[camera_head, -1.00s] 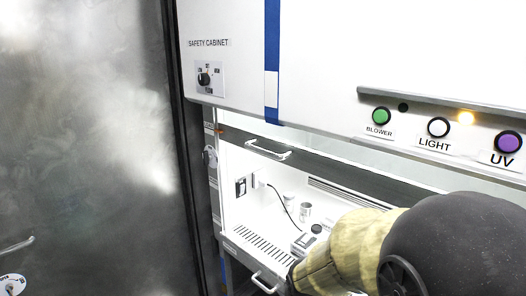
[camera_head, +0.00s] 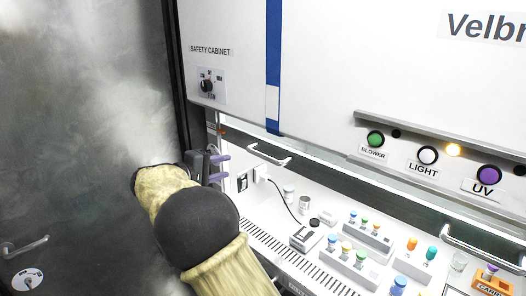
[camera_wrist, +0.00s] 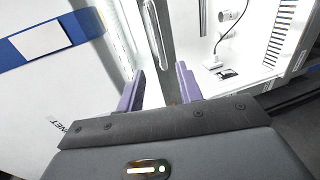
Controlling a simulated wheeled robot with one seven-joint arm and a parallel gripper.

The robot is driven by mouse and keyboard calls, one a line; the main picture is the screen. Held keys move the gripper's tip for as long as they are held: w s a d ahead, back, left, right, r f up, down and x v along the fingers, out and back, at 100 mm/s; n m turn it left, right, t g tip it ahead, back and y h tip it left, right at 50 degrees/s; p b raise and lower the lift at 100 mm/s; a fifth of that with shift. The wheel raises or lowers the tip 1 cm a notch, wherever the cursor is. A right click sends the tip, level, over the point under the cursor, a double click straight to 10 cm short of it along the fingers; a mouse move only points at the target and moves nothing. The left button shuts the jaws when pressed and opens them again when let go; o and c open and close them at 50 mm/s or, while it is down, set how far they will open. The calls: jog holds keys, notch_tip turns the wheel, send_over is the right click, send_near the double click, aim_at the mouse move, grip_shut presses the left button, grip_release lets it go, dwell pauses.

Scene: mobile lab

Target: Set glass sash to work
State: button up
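The glass sash of the safety cabinet shows as a dark bottom rail (camera_head: 370,194) with a left handle (camera_head: 270,154) and a right handle (camera_head: 480,250). It is partly raised, with an open gap below. My gripper (camera_head: 217,168) is at the cabinet's left front post, left of and slightly below the left handle. In the wrist view its two purple fingers (camera_wrist: 160,88) are apart with nothing held. The dark rail also shows in the wrist view (camera_wrist: 160,45), ahead of and between the fingers. Contact cannot be told. Sash height markings are not legible.
Inside the cabinet stand several capped vials in white racks (camera_head: 367,238), a small device (camera_head: 305,238) and a metal cup (camera_head: 304,204). Above are a rotary knob (camera_head: 206,86) and the blower (camera_head: 376,139), light (camera_head: 428,155) and UV (camera_head: 489,174) buttons. A grey metal door (camera_head: 80,130) stands left.

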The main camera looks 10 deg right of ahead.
aim_at(261, 157)
jog(key=shift+w+d+r, duration=0.1)
dwell(0.3)
jog(key=p+x, duration=0.7)
jog(key=x, duration=1)
jog(key=shift+d, duration=0.15)
grip_shut()
